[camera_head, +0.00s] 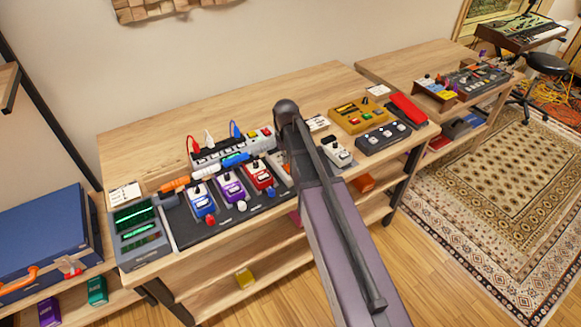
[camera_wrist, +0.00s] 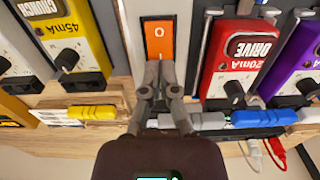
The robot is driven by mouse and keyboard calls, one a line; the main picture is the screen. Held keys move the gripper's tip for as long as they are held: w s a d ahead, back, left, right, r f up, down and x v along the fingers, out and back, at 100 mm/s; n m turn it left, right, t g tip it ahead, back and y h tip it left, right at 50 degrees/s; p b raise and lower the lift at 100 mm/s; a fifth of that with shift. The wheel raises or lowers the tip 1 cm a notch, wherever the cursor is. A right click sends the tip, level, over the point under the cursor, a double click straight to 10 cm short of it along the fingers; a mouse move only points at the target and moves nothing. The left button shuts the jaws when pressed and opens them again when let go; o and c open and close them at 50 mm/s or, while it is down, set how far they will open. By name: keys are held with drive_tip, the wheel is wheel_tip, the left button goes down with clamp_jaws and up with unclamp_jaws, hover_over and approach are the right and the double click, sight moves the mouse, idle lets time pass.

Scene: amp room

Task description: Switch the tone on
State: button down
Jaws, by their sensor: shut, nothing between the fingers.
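In the wrist view, an orange rocker switch (camera_wrist: 159,32) with white markings is set in a pale panel between a yellow pedal and a red pedal. My gripper (camera_wrist: 159,66) is shut and empty, with its fingertips at the switch's lower edge in the picture. I cannot tell whether they touch it. The fingers hide the part of the panel below the switch. No label reading tone is legible.
Red (camera_wrist: 236,60), purple (camera_wrist: 302,65) and yellow (camera_wrist: 70,45) pedals flank the gripper closely. Blue (camera_wrist: 262,118) and yellow (camera_wrist: 92,112) cable plugs lie near the fingers. A pedalboard (camera_head: 200,240) and a green-display unit (camera_head: 140,238) stand on the wooden table (camera_head: 135,150).

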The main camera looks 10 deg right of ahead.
sight(287, 166)
drive_tip(key=shift+f+b, duration=0.6)
idle(0.6)
drive_tip(key=shift+r, duration=0.15)
drive_tip(key=shift+r+p, duration=3.4)
drive_tip(key=shift+p, duration=0.15)
drive_tip(key=shift+s, duration=0.35)
drive_tip(key=s+m, duration=0.3)
drive_tip(key=s, duration=1.2)
drive_tip(key=shift+s+d+m, duration=0.3)
drive_tip(key=shift+d, duration=0.1)
